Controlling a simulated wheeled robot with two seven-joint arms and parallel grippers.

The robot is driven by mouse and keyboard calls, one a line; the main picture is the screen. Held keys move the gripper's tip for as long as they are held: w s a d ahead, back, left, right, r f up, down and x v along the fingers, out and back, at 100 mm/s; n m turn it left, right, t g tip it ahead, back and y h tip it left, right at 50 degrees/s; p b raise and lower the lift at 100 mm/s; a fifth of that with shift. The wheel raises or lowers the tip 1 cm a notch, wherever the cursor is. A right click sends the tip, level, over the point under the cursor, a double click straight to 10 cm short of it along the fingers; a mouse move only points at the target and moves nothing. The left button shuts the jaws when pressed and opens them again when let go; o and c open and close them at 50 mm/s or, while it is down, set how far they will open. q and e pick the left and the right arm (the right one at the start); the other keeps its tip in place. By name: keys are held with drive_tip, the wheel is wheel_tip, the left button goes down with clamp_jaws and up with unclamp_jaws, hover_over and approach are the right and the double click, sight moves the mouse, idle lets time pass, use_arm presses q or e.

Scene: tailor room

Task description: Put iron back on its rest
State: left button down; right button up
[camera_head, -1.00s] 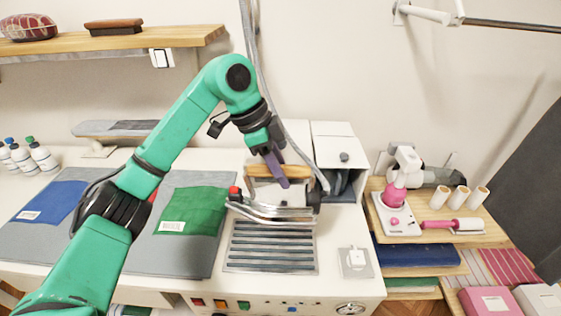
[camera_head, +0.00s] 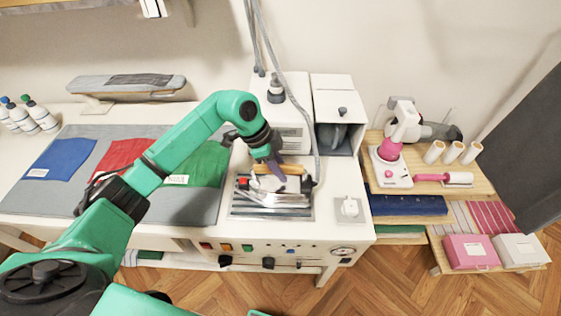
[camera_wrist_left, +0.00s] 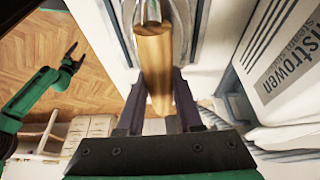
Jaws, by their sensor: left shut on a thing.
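The iron (camera_head: 270,186), silver with a wooden handle and a red knob at its left end, lies over the ribbed metal rest (camera_head: 272,214) on the white tabletop. It covers most of the ribs; I cannot tell if it touches them everywhere. My left gripper (camera_head: 274,165) comes from above and is shut on the iron's handle. In the left wrist view the wooden handle (camera_wrist_left: 154,55) sits between the dark fingers of my left gripper (camera_wrist_left: 160,92). My right gripper (camera_wrist_left: 72,58) shows small at the left of that view, open and empty, away from the iron.
A white steam unit (camera_head: 290,120) and an open-fronted white box (camera_head: 333,100) stand behind the rest. A grey cable hangs down beside the iron. A grey mat with coloured cloths (camera_head: 120,155) lies left.

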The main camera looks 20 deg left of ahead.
use_arm(q)
drive_tip(key=c, duration=0.6)
unclamp_jaws()
drive_tip(key=shift+s, duration=0.1)
drive_tip(key=shift+o, duration=0.2)
drive_tip(key=shift+a+r, duration=0.15)
drive_tip(key=shift+r, duration=0.25)
drive_tip(key=b+v, duration=0.2)
drive_tip(key=v, duration=0.9)
drive_tip(key=shift+s+r+b, duration=0.1)
drive_tip(key=shift+b, duration=0.25)
